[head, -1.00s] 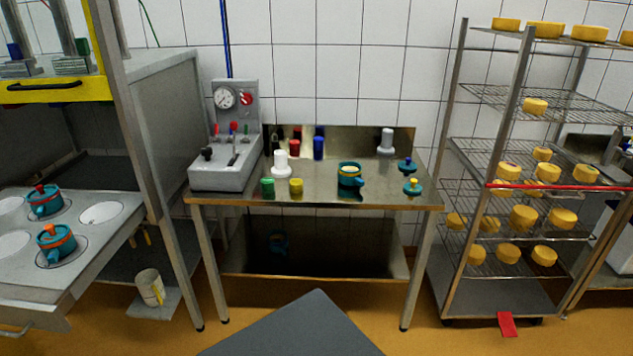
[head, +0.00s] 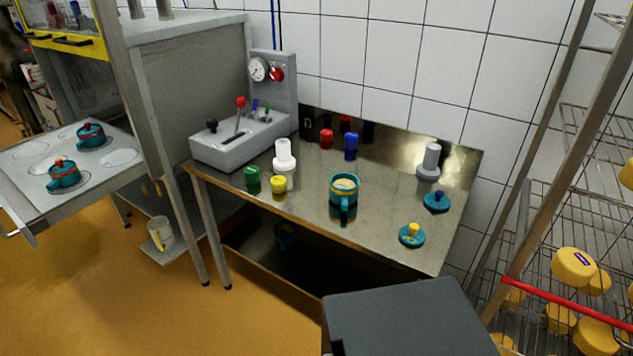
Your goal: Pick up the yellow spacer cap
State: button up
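The yellow spacer cap (head: 278,185) is a small yellow cylinder standing on the steel table (head: 295,218) near its front edge, left of the middle. A green cap (head: 252,180) stands just left of it. A white stepped piece (head: 284,160) stands right behind it. The yellow cap is fully in view and nothing touches it that I can make out. My gripper is not in view.
A teal mould with cheese (head: 344,190) stands right of the caps. Red (head: 326,139) and blue (head: 351,146) caps stand behind. Teal lids (head: 412,235) lie at the right end. A grey gauge unit (head: 240,140) fills the left end. A cheese rack (head: 560,270) stands at right.

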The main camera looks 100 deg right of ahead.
aim_at(278, 183)
jog(key=z, duration=0.05)
jog(key=k, duration=0.1)
jog(key=z, duration=1.15)
jog(key=i, duration=0.2)
jog(key=u, duration=0.1)
